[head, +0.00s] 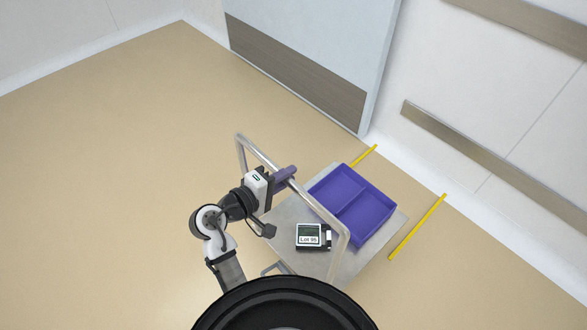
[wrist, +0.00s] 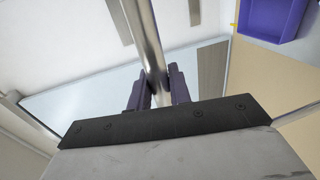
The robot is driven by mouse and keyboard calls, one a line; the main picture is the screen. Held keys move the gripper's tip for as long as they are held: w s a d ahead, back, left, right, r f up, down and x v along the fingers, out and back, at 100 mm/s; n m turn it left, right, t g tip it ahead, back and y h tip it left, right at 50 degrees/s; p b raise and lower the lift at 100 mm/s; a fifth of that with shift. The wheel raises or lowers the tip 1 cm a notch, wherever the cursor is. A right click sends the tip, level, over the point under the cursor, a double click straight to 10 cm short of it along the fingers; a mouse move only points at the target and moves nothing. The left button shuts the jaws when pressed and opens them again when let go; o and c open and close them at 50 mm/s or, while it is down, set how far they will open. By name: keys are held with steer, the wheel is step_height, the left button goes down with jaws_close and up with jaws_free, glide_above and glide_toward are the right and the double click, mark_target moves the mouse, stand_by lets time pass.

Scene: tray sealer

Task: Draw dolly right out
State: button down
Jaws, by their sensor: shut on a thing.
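The dolly (head: 285,217) is a grey flat platform with a raised metal push handle (head: 316,202) along its near-left side. My gripper (head: 287,175) is shut on the handle's top bar. In the wrist view the bar (wrist: 148,45) runs between the two dark fingers of my gripper (wrist: 158,85). A purple two-compartment tray (head: 372,224) sits on the dolly and looks empty. It also shows at the top right of the wrist view (wrist: 262,18). A small device labelled "Lot 95" (head: 309,236) stands on the platform near the handle.
Two yellow floor strips (head: 418,226) (head: 364,156) lie at the far side of the dolly by the wall. A pale panel with a brown band (head: 290,75) stands behind. A wall rail (head: 480,155) runs at right. The tan floor at left is clear.

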steer(key=shift+a, duration=0.1)
steer(key=c, duration=1.3)
jaws_free()
steer(key=b+v, duration=0.2)
steer(key=v, duration=1.2)
